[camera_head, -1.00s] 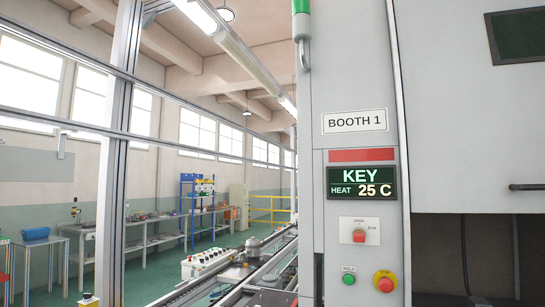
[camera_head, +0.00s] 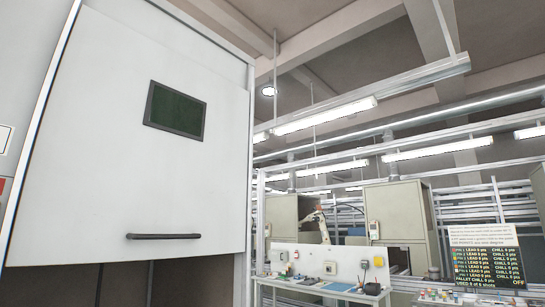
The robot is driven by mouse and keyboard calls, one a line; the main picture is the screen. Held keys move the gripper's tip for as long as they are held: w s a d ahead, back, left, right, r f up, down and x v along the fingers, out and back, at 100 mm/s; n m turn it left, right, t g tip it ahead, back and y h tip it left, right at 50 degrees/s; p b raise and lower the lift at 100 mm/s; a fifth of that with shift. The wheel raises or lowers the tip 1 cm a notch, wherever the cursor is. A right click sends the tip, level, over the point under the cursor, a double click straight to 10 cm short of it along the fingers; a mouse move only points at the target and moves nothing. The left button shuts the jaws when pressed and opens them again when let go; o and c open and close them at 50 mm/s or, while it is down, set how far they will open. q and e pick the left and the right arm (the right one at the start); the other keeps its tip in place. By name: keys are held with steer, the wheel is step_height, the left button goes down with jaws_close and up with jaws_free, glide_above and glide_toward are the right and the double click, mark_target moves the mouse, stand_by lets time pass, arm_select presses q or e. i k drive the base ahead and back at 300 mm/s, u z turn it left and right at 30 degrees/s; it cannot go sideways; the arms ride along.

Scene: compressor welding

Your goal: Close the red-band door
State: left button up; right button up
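A large white door panel (camera_head: 90,170) fills the left of the head view. It has a dark green window (camera_head: 176,110) and a dark horizontal handle (camera_head: 164,236) near its lower edge. Below that edge a dark opening (camera_head: 180,285) shows, so the panel does not cover the booth front down to the bottom of the view. At the left edge a small piece of red (camera_head: 2,186) shows on the grey booth column; whether it is this door's band cannot be told. Neither of my grippers is in view.
To the right stands a workbench (camera_head: 335,290) with a white back panel and small items. Behind it are beige booths (camera_head: 398,212) with a robot arm. A dark sign with coloured text (camera_head: 487,268) stands at far right.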

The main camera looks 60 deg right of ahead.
mark_target(140, 151)
steer(key=z, duration=4.25)
steer(key=k, duration=0.5)
steer(key=u, duration=1.6)
